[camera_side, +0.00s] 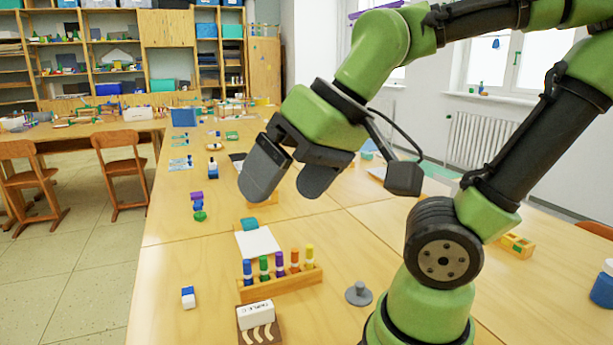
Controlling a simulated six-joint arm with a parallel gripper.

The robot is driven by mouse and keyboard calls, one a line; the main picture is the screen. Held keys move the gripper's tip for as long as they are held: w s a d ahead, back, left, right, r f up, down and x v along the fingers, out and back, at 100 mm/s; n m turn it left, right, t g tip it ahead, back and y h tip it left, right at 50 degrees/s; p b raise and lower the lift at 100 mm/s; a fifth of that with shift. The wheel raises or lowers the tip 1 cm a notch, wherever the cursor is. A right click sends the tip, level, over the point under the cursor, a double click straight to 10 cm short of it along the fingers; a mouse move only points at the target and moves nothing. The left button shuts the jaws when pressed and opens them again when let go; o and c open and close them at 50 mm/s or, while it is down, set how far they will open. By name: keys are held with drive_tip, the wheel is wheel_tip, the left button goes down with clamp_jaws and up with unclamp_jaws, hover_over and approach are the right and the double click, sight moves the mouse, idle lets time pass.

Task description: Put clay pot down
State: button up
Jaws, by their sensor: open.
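My gripper (284,186) is open above the middle of the wooden table (185,260), its two dark fingers pointing down and apart. I see nothing held between the fingers. I cannot make out a clay pot for certain in this view. A small grey piece with a round base and a knob (358,293) stands on the table near my arm's base; I cannot tell whether it is part of a pot. The gripper and arm hide part of the table behind them.
A wooden rack of coloured markers (280,284) stands at the front, with a white-and-brown block (257,322) before it and white paper (257,242) behind. A small blue-white block (188,297) lies left. A stack of coloured pieces (198,207) stands farther back. The left front table is mostly clear.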

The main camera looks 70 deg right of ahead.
drive_tip(key=shift+o, duration=0.4)
drive_tip(key=shift+s+d+r+t, duration=0.1)
drive_tip(key=shift+s+t, duration=0.15)
drive_tip(key=shift+s, duration=0.25)
drive_tip(key=shift+s+d+r+t, duration=0.1)
drive_tip(key=shift+s+t, duration=0.15)
drive_tip(key=shift+s, duration=0.2)
drive_tip(key=w+a+f+m+g+y, duration=0.2)
drive_tip(key=w+f+m+g+y, duration=0.35)
drive_tip(key=w+f+g, duration=0.4)
drive_tip(key=w+f+m+y, duration=0.3)
drive_tip(key=f+m, duration=0.1)
drive_tip(key=f, duration=0.3)
drive_tip(key=w+f+m+y, duration=0.3)
drive_tip(key=f, duration=0.4)
drive_tip(key=shift+t, duration=0.25)
drive_tip(key=x, duration=0.9)
drive_tip(key=shift+s+f, duration=0.1)
drive_tip(key=shift+s, duration=0.2)
drive_tip(key=c, duration=1.1)
drive_tip(key=shift+c, duration=0.2)
